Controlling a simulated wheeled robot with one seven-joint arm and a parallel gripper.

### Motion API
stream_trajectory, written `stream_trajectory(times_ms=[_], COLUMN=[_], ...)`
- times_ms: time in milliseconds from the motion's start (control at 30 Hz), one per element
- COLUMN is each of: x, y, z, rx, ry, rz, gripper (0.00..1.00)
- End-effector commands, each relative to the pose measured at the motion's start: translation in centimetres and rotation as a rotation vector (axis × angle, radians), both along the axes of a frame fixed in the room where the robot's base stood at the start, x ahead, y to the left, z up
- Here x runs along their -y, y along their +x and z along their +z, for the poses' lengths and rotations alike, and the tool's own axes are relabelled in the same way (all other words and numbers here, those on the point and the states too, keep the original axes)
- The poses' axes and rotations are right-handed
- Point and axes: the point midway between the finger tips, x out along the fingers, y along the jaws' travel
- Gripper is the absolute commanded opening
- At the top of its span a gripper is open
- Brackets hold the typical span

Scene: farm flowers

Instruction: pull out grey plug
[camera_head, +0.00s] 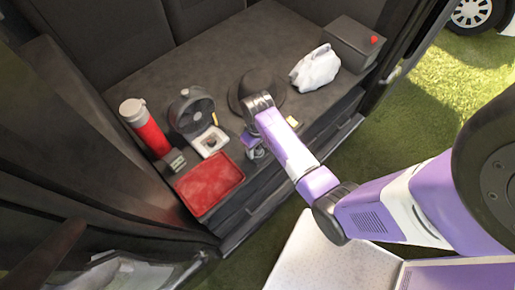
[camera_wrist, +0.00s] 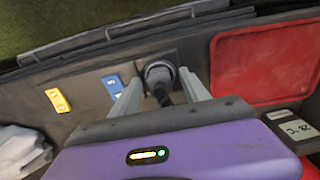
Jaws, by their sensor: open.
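The grey plug (camera_wrist: 159,74) sits in a socket in the dark panel in the wrist view, with a dark ribbed part below it towards my gripper. My gripper (camera_wrist: 160,80) is open, with one finger on each side of the plug. I cannot tell whether either finger touches it. In the head view my gripper (camera_head: 255,152) is low beside the red tray, at the edge of the vehicle floor. The plug cannot be made out there.
A red tray (camera_head: 210,184) lies left of my gripper. A red bottle (camera_head: 147,130), a fan (camera_head: 191,108), a dark hat (camera_head: 262,90), a white bag (camera_head: 316,68) and a grey box (camera_head: 352,45) stand around. Yellow (camera_wrist: 58,101) and blue (camera_wrist: 113,85) switches flank the plug's left.

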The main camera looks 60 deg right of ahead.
Motion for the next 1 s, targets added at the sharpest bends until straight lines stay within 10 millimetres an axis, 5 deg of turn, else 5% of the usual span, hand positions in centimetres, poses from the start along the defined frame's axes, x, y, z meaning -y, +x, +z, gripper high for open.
stream_trajectory(times_ms=[67, 367, 1000], x=[0.0, 0.0, 0.0], y=[0.0, 0.0, 0.0], z=[0.0, 0.0, 1.4], rx=[0.000, 0.001, 0.001], ry=[0.000, 0.000, 0.000], rz=[0.000, 0.000, 0.000], gripper=[0.54, 0.00, 0.00])
